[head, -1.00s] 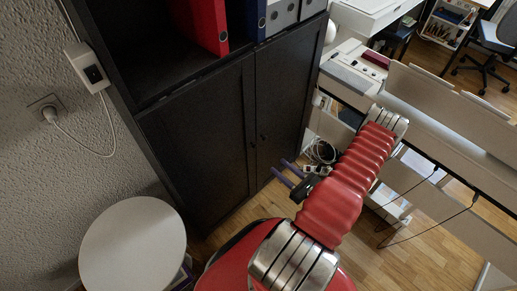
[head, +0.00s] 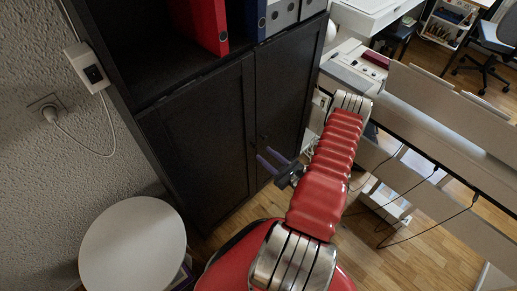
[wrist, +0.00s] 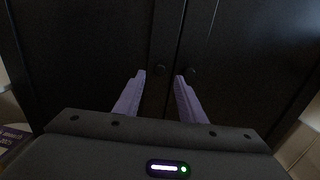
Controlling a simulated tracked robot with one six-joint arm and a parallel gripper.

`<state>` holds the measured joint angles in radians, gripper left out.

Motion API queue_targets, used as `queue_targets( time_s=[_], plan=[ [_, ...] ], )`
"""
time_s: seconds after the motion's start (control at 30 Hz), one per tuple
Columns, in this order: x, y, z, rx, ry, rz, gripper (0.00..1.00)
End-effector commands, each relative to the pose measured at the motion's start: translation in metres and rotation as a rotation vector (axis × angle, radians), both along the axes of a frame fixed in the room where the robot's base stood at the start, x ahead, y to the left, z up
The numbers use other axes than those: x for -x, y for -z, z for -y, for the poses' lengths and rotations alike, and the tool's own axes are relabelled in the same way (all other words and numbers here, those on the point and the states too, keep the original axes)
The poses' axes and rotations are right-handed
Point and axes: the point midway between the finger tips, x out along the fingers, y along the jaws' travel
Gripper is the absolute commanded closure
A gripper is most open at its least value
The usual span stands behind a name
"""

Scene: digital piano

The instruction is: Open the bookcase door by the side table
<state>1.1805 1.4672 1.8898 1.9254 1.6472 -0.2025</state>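The black bookcase has two lower doors, both shut. The left door (head: 200,135), on the side of the white round side table (head: 133,248), and the right door (head: 283,95) meet at a narrow seam. The left door's small dark knob (wrist: 158,70) shows in the wrist view, as does the right door's knob (wrist: 191,70). My gripper (head: 264,154) is open with two purple fingers pointing at the doors near the seam. In the wrist view the left knob appears between the fingertips (wrist: 160,75); I cannot tell how far ahead it is. Nothing is held.
Red and blue binders (head: 207,25) stand on the open shelf above the doors. A white piano (head: 450,125) with hanging cables is on the right. Some wood floor shows before the doors.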

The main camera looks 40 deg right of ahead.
Motion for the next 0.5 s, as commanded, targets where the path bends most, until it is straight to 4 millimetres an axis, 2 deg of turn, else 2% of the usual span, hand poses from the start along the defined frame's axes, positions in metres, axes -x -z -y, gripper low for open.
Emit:
queue_targets(
  time_s=[0.3,0.5],
  plan=[
    [-0.04,0.0,-0.002,0.001,-0.003,0.0,0.63],
    [-0.054,0.0,-0.002,0.0,-0.001,0.0,0.63]
  ],
)
